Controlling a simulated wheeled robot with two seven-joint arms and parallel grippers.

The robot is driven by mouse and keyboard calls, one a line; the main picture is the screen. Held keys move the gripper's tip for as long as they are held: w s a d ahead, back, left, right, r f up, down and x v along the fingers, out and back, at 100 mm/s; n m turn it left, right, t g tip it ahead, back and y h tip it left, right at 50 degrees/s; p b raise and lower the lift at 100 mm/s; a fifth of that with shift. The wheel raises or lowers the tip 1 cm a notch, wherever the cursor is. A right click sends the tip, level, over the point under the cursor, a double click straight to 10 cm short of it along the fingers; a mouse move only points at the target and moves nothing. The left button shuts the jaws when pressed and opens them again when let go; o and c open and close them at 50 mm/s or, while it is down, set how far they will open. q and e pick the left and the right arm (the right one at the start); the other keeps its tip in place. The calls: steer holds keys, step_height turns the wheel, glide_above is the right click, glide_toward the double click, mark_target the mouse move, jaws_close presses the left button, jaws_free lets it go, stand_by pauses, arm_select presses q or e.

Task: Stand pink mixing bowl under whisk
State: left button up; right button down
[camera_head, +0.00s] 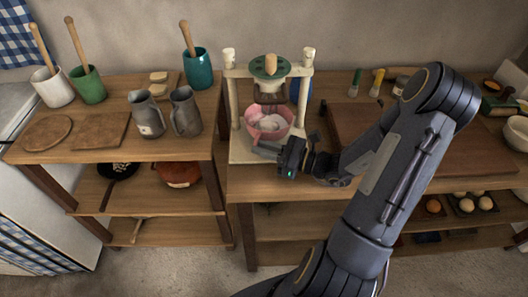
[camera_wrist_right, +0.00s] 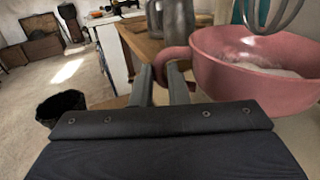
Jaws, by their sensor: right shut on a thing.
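The pink mixing bowl (camera_head: 285,113) holds white contents and is over the pale base of the mixer stand (camera_head: 238,152), between its posts. It fills the right of the right wrist view (camera_wrist_right: 240,88), with its handle (camera_wrist_right: 172,62) towards my fingers. My right gripper (camera_head: 264,149) is shut on the bowl's handle at the bowl's front side; its fingers show in the wrist view (camera_wrist_right: 162,88). The metal whisk (camera_wrist_right: 274,14) hangs above the bowl in the wrist view; the mixer head (camera_head: 270,68) mostly hides it in the head view. I cannot tell if the bowl touches the base. My left gripper is out of view.
Two grey jugs (camera_head: 185,112), crocks with wooden utensils (camera_head: 88,86) and a teal crock (camera_head: 198,70) stand on the left table. A wooden board (camera_head: 345,118) lies right of the stand, partly behind my right arm. Eggs (camera_head: 466,205) are on the lower shelf at right.

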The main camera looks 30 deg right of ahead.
steer(key=shift+f, duration=0.75)
steer(key=c, duration=1.4)
jaws_free()
steer(key=shift+s+d, duration=0.1)
